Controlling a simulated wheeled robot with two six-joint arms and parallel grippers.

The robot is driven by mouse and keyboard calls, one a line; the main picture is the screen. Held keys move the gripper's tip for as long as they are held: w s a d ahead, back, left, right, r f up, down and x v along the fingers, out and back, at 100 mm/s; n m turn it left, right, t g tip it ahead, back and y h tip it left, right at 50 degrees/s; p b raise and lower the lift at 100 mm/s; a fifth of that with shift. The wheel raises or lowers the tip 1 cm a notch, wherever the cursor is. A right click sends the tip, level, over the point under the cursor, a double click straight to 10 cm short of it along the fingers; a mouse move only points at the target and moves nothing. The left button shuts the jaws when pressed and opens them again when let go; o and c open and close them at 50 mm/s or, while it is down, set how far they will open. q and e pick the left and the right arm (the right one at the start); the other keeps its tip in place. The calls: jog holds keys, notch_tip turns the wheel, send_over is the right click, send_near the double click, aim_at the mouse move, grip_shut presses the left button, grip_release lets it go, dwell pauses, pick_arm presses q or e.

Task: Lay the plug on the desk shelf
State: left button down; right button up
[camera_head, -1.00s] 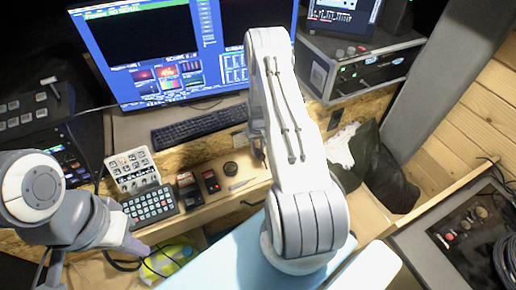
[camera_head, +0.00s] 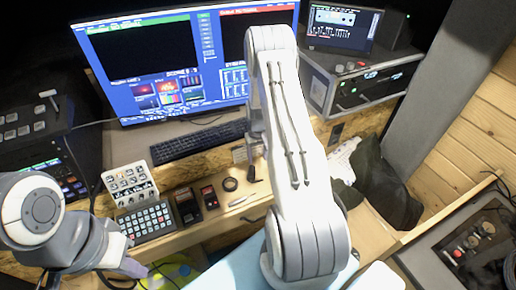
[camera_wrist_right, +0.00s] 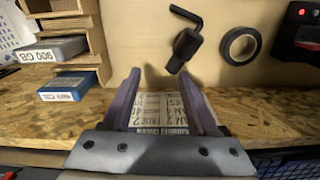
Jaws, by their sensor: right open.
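A black plug (camera_wrist_right: 186,46) with a bent black stem lies on the pale wooden desk shelf (camera_wrist_right: 135,25), just beyond the OSB strip. It also shows in the head view (camera_head: 252,173). My right gripper (camera_wrist_right: 158,76) is open, its two purple-grey fingers apart and nothing held between them. The plug lies a little beyond its right fingertip in the wrist view. In the head view my right arm hides most of that gripper. My left arm is at the lower left of the head view; a small purple-grey part of its gripper (camera_head: 134,268) shows, its jaws unclear.
A black tape roll (camera_wrist_right: 240,45) lies beside the plug. Blue labelled cartridges (camera_wrist_right: 53,50) sit in a wooden rack at the left of the wrist view. A printed card (camera_wrist_right: 160,108) lies below the fingers. A keyboard (camera_head: 198,141) and keypads (camera_head: 145,221) are nearby.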

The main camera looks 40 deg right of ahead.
jog(key=w+a+r+n+b, duration=0.1)
jog(key=a+r+n+b, duration=0.15)
jog(key=a+r, duration=1.15)
jog(key=s+a+r+n, duration=0.2)
jog(key=s+a+r, duration=0.15)
jog(key=a, duration=0.25)
jog(key=s+a+r+n, duration=0.1)
jog(key=s+a+r, duration=0.25)
jog(key=a, duration=0.35)
jog(key=s+a+r+n, duration=0.1)
jog(key=s+a, duration=0.2)
jog(key=s, duration=0.3)
jog(key=s+a+r+n, duration=0.2)
jog(key=s+a, duration=0.1)
jog(key=s, duration=0.3)
jog(key=s+a+r+n+y, duration=0.1)
jog(key=s+a+r+n, duration=0.1)
jog(key=s, duration=0.5)
jog(key=shift+a+r+p, duration=0.2)
jog(key=shift+a+p, duration=0.15)
jog(key=shift+a, duration=0.1)
jog(key=shift+n, duration=0.25)
jog(key=shift+f+b, duration=0.9)
